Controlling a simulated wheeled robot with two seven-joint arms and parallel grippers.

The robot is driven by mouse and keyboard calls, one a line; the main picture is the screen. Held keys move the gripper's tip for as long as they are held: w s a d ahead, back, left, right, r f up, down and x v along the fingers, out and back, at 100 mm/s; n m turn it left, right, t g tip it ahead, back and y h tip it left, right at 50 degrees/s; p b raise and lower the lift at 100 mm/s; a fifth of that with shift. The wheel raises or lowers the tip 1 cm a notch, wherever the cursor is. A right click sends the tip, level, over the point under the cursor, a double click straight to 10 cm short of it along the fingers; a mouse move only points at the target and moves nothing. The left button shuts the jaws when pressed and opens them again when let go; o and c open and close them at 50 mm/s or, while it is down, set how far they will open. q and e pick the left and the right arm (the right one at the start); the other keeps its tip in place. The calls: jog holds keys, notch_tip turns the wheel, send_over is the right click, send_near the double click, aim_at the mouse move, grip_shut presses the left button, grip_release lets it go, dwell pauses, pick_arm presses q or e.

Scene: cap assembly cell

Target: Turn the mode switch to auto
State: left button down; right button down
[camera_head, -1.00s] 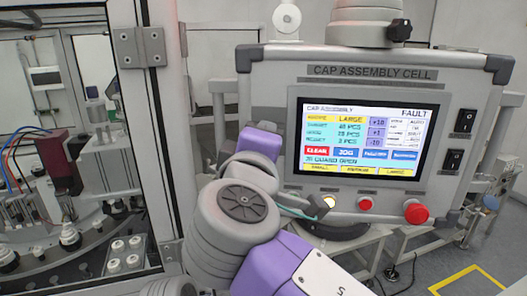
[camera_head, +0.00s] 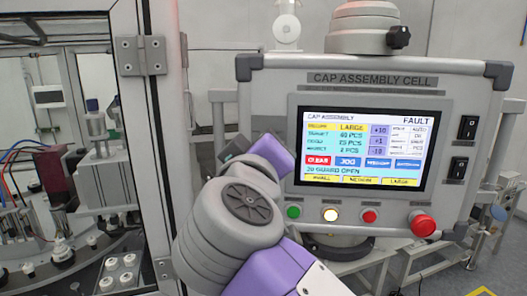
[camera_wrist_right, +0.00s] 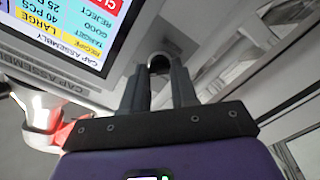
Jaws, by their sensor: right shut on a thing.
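A small dark round knob (camera_wrist_right: 158,62), which looks like the mode switch, sits at the edge of the panel beside the screen in the right wrist view. My right gripper (camera_wrist_right: 158,76) has its two grey fingers on either side of it and is shut on it. Which way the knob points cannot be told. In the head view my right arm covers the panel's left part and hides the knob and the fingertips. The control panel (camera_head: 375,202) has a lit screen (camera_head: 350,150) reading FAULT and guard open. My left gripper is not in view.
Green (camera_head: 293,212), lit white (camera_head: 330,214) and red (camera_head: 369,216) buttons line the panel's bottom, with a larger red button (camera_head: 423,226) to their right. Two black rocker switches (camera_head: 467,127) are at the right. A framed machine enclosure (camera_head: 145,55) stands close on the left.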

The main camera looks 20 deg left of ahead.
dwell(0.3)
jog(key=c, duration=0.9)
grip_release()
jog(key=s, duration=0.5)
jog(key=s+d+b, duration=0.1)
jog(key=s, duration=0.1)
jog(key=shift+s, duration=0.3)
